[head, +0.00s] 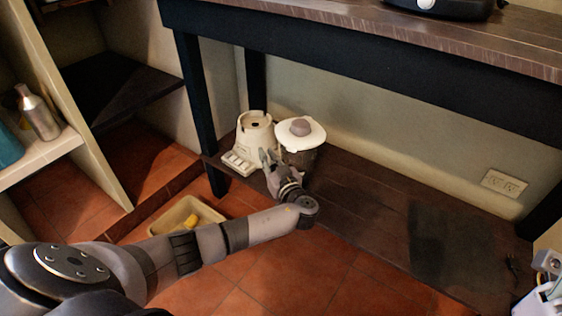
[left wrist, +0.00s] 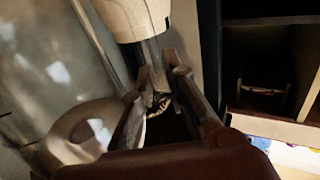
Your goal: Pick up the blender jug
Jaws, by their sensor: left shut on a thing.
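The blender jug (head: 303,156) is see-through with a white lid and a grey-brown cap. It stands upright on the low dark shelf, right beside the white blender base (head: 254,138). My left gripper (head: 268,158) is at the jug's left side, in front of the base, shut on the jug, seemingly by its handle. In the left wrist view the fingers (left wrist: 152,105) close around a narrow piece, with the clear jug wall (left wrist: 45,70) at left and a cream part at the top. The exact contact is dim. Part of my right arm shows at the bottom right; its fingers are not clear.
The dark upper tabletop (head: 360,40) runs above the low shelf (head: 400,225), with a black leg (head: 196,90) left of the base. A beige bin (head: 183,222) with a yellow thing stands on the tiled floor. The shelf's right part is mostly clear.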

